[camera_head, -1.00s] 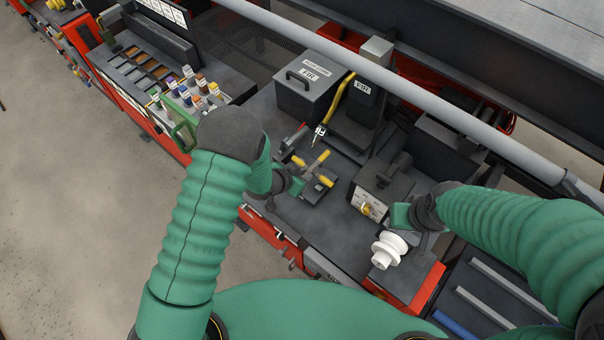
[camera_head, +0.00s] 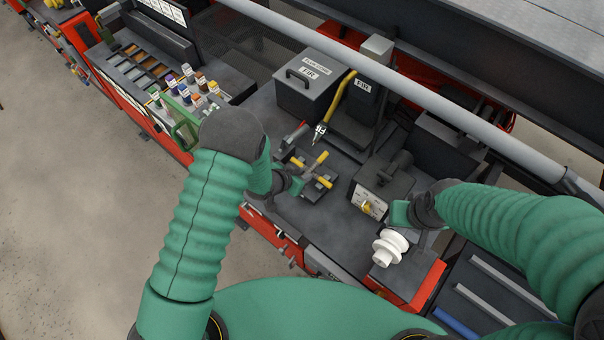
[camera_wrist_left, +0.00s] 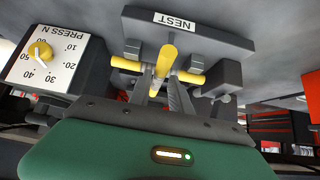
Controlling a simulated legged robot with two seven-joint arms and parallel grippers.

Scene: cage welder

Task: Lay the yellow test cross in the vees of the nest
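The yellow test cross (camera_head: 322,158) has yellow arm ends and a grey middle, and lies over the dark nest block (camera_head: 309,193). In the left wrist view the cross (camera_wrist_left: 166,56) is in front of the plate labelled NEST (camera_wrist_left: 215,42), its side arms beside the grey posts. I cannot tell whether it is seated in the vees. My left gripper (camera_wrist_left: 162,92) has its fingers on both sides of the cross's near arm and looks shut on it; it also shows in the head view (camera_head: 297,184). My right gripper (camera_head: 420,238) is beside a white spool, its fingers mostly hidden.
A box with a yellow dial (camera_head: 368,205) stands right of the nest. A welding head with a yellow hose (camera_head: 340,97) and a labelled dark box (camera_head: 308,85) stand behind. The white spool (camera_head: 387,249) is at the front right. Bottles in a rack (camera_head: 188,88) stand left.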

